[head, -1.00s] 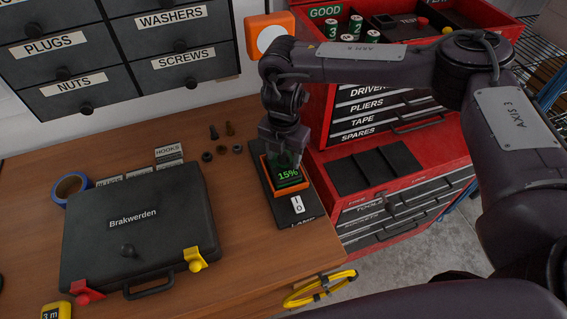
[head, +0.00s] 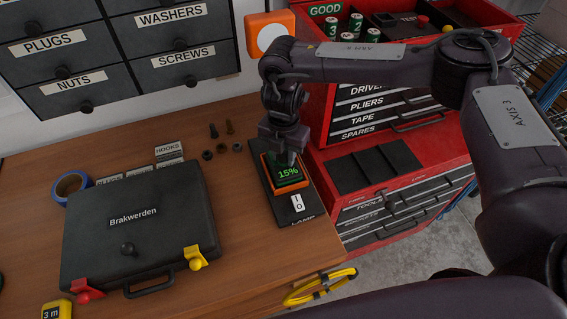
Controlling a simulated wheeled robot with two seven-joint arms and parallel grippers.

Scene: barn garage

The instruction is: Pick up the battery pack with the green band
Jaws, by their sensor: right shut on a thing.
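My right gripper (head: 290,158) points down at the far end of a black unit labelled LAMP on the wooden bench. It is shut on a small dark block, seemingly a battery pack (head: 284,166), set in or just above the unit's orange-rimmed bay. The gripper covers most of the block, and no green band shows clearly on it. My left gripper is not in view.
A black Brakwerden case (head: 135,215) lies to the left, with blue tape (head: 71,187) behind it. A red tool chest (head: 405,180) stands close on the right. Its top tray holds green-marked cells (head: 345,33) beside a GOOD label. Bare bench lies left of the lamp unit.

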